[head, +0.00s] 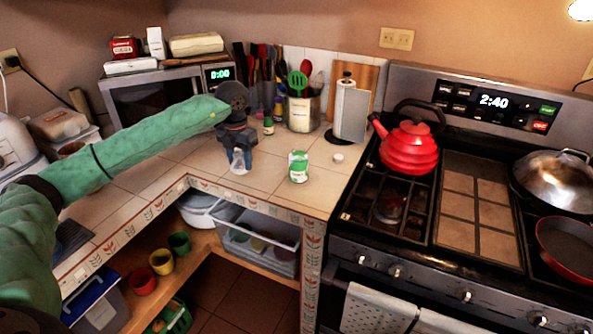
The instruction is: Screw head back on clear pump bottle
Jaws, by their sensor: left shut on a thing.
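My left arm, in a green sleeve, reaches in from the left over the tiled counter. Its gripper (240,159) points down and is shut on a small clear object, which looks like the clear pump bottle (238,169), at counter level. The fingers hide much of it, and I cannot make out a pump head on it. A small white round piece (338,158) lies on the counter further right; I cannot tell whether it is the head. My right gripper is out of view.
A green-and-white container (298,167) stands right of the gripper. Behind are a utensil crock (301,112), a paper towel holder (351,112) and a microwave (150,100). The stove with a red kettle (409,148) is at right. Open shelves lie below the counter edge.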

